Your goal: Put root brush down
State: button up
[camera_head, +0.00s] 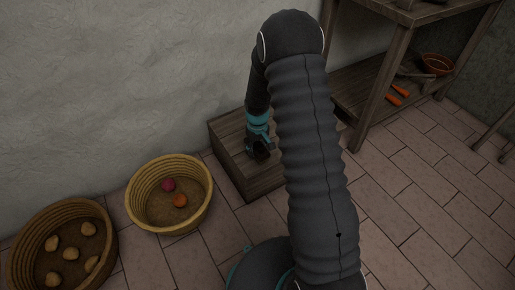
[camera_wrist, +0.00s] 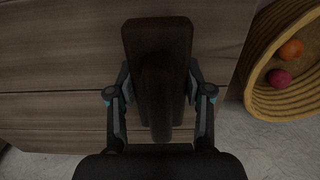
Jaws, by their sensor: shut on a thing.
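In the wrist view the root brush (camera_wrist: 158,60) is a dark brown block with a rounded handle. My gripper (camera_wrist: 160,92) has a finger on each side of it and is shut on it. The brush is over the planks of a wooden box (camera_wrist: 55,60); I cannot tell whether it touches them. In the head view my gripper (camera_head: 259,154) is low over the top of the same wooden box (camera_head: 228,128) by the wall. The brush is too dark and small to make out there.
A yellow basket (camera_head: 143,215) with a red and an orange item stands left of the box. A browner basket (camera_head: 22,245) with several potato-like lumps stands farther left. A wooden shelf (camera_head: 395,55) with orange-handled tools stands to the right. Tiled floor (camera_head: 435,185) is clear at the right.

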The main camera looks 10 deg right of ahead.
jog(key=shift+f, duration=0.1)
jog(key=o, duration=1.2)
